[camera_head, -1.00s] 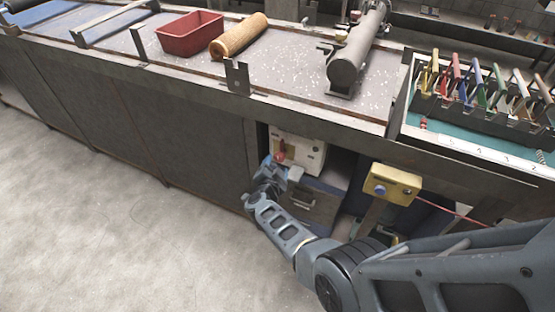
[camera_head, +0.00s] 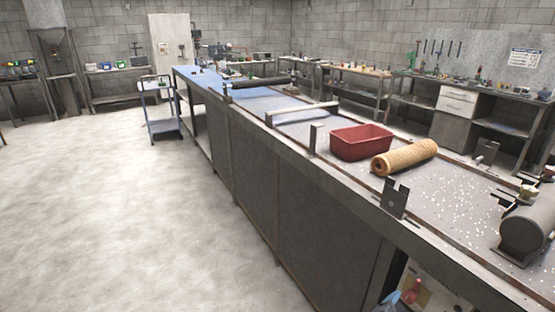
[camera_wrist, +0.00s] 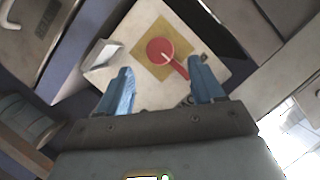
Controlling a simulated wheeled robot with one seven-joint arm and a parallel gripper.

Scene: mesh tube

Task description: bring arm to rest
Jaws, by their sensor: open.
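My gripper (camera_wrist: 163,84) is open in the wrist view, with its two blue fingers apart and nothing between their tips. Past the fingertips is a white box (camera_wrist: 137,35) with a yellow square plate (camera_wrist: 148,27) and a round red switch with a handle (camera_wrist: 160,51). The handle points toward the right finger; I cannot tell whether they touch. In the head view, the white box (camera_head: 438,297) shows at the bottom edge, under the bench, with a bit of my blue gripper to its left. The rest of my arm is out of that view.
A long bench (camera_head: 330,190) crosses the head view, bearing a red bin (camera_head: 360,143), a tan mesh roll (camera_head: 405,157) and a grey cylinder (camera_head: 528,232). Open floor (camera_head: 120,220) lies at left. A blue cart (camera_head: 162,110) stands farther back. Dark panels surround the box closely.

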